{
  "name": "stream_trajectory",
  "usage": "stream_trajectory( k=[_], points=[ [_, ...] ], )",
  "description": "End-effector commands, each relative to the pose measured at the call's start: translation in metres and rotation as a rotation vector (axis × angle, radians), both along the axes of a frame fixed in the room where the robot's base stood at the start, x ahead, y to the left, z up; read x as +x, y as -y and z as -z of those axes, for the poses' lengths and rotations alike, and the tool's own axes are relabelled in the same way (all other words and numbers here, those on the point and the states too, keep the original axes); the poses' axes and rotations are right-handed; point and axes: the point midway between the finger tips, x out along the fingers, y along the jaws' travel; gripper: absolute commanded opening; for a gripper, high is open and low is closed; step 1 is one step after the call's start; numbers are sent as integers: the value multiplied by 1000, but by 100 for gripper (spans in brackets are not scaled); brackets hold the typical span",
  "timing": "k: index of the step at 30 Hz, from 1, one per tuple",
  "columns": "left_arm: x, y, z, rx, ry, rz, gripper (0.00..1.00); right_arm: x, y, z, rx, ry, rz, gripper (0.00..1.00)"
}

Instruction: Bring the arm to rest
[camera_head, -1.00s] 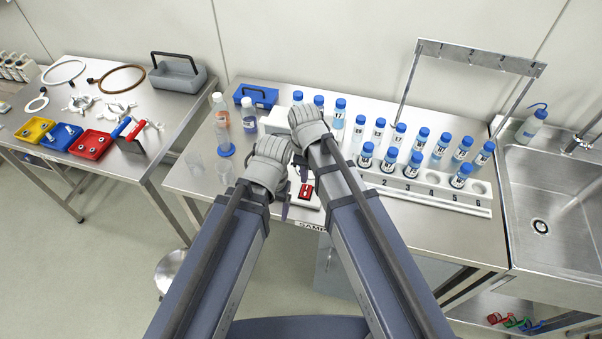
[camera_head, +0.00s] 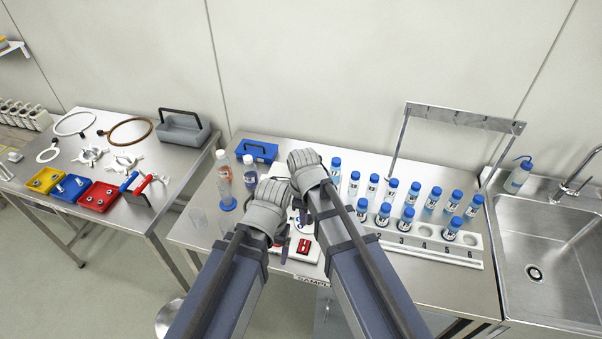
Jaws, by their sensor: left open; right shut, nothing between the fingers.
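My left gripper (camera_head: 270,204) is the lower one, over the front of the middle bench. My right gripper (camera_head: 308,174) is a little higher and to its right, over the white device on the bench. Both arms reach forward from the bottom of the view. My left gripper is open and my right gripper is shut; I see nothing held in either. The grippers' own bodies hide much of their fingers and part of the white device (camera_head: 312,256) with a red switch below them.
Several blue-capped vials (camera_head: 391,191) stand in and behind a white numbered rack (camera_head: 466,257) on the right. Bottles (camera_head: 224,169) and a blue box (camera_head: 257,151) stand left of my grippers. A sink (camera_head: 552,235) is far right; a second bench (camera_head: 160,218) with coloured trays is left.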

Motion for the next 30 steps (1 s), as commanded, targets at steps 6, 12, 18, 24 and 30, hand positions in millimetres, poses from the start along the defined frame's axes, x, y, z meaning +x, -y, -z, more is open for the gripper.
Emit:
stream_trajectory(
  k=[6, 12, 18, 24, 30],
  points=[
    [0, 0, 0, 0, 0, 0, 80, -1, 3, 0, -1, 0, -28, 0],
    [0, 0, 0, 0, 0, 0, 80, -8, 29, 0, -10, 2, -327, 0],
    [0, 0, 0, 0, 0, 0, 80, -19, 65, 0, -29, 6, -782, 0],
    [0, 0, 0, 0, 0, 0, 80, -31, 96, 0, -52, 9, -1221, 0],
    [0, 0, 0, 0, 0, 0, 80, -40, 117, 0, -71, 11, -1532, 0]
  ],
)
